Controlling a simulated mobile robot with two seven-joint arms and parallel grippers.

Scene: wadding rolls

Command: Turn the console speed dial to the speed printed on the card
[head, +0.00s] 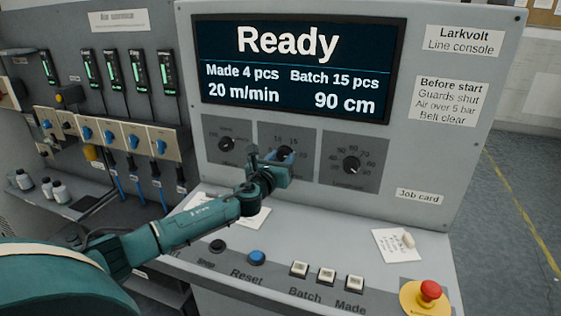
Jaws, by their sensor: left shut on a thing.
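My left gripper (283,160) is at the middle dial of the console, shut on its dark knob (284,152). Numbers around that dial, such as 15, partly show; its lower label is hidden by the gripper. The screen (297,65) reads Ready, Made 4 pcs, Batch 15 pcs, 20 m/min and 90 cm. A white card (388,247) lies on the ledge below the Job card label (420,196), with a small pale object on it; its print is too small to read. My right gripper is not in view.
A left dial (226,144) and a right dial (352,165) flank the middle one. Reset (256,257), Batch (299,268) and Made (355,281) buttons and a red emergency stop (430,291) sit on the ledge. Papers lie under my left arm. Valves and bottles stand at left.

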